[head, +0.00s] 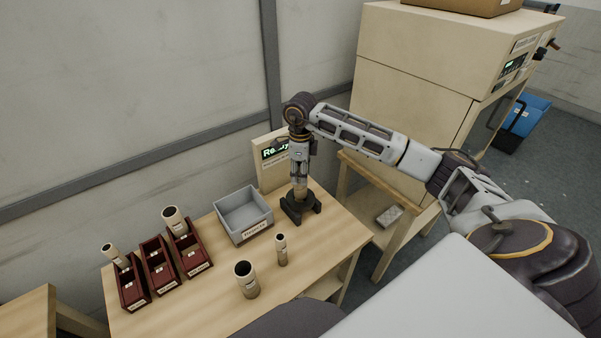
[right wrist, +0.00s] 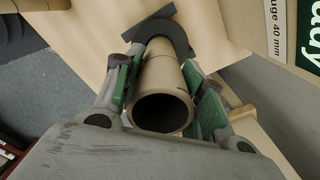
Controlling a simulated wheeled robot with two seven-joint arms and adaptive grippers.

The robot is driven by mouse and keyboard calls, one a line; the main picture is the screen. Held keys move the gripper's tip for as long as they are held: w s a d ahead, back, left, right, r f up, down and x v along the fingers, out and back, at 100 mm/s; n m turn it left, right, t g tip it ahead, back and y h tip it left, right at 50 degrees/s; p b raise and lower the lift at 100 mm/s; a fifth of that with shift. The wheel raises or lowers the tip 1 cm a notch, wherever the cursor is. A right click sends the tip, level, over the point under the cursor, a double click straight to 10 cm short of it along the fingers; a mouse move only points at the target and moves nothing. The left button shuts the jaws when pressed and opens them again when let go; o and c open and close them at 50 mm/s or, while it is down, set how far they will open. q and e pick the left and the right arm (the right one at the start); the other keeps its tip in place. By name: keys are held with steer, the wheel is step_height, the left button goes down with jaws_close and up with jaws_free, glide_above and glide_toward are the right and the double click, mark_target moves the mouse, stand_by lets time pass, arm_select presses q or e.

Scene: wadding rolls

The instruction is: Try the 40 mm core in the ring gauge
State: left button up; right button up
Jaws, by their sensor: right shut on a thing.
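My right gripper (head: 300,178) points down over the dark ring gauge (head: 302,208) and is shut on a tan cardboard core (head: 300,193). In the right wrist view the two green-padded fingers (right wrist: 163,95) clasp this core (right wrist: 160,75) from both sides, its open end facing the camera. The core's far end is at the dark ring (right wrist: 168,30), which curves around it; how deep it sits cannot be told. The core looks upright. A display (head: 276,151) behind the gauge reads "Ready". My left gripper is not in view.
A grey labelled bin (head: 262,229) stands left of the gauge. A wide core (head: 247,282) and a thin core (head: 281,252) stand in front. Dark red bins (head: 135,292) at the left hold cores. A large beige machine (head: 415,65) is behind right.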

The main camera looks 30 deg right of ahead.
steer(key=shift+f+b, duration=0.65)
steer(key=shift+f, duration=0.05)
stand_by(2.2)
steer(key=shift+s+a+f, duration=0.1)
steer(key=shift+s+f, duration=0.1)
steer(key=shift+f, duration=0.1)
stand_by(1.3)
steer(key=o, duration=0.8)
steer(key=shift+c, duration=0.2)
steer(key=o, duration=0.3)
steer(key=shift+w+r, duration=0.1)
steer(key=shift+w, duration=0.05)
steer(key=shift+o, duration=0.2)
steer(key=shift+r, duration=0.1)
steer(key=shift+r, duration=0.1)
steer(key=shift+r, duration=5.9)
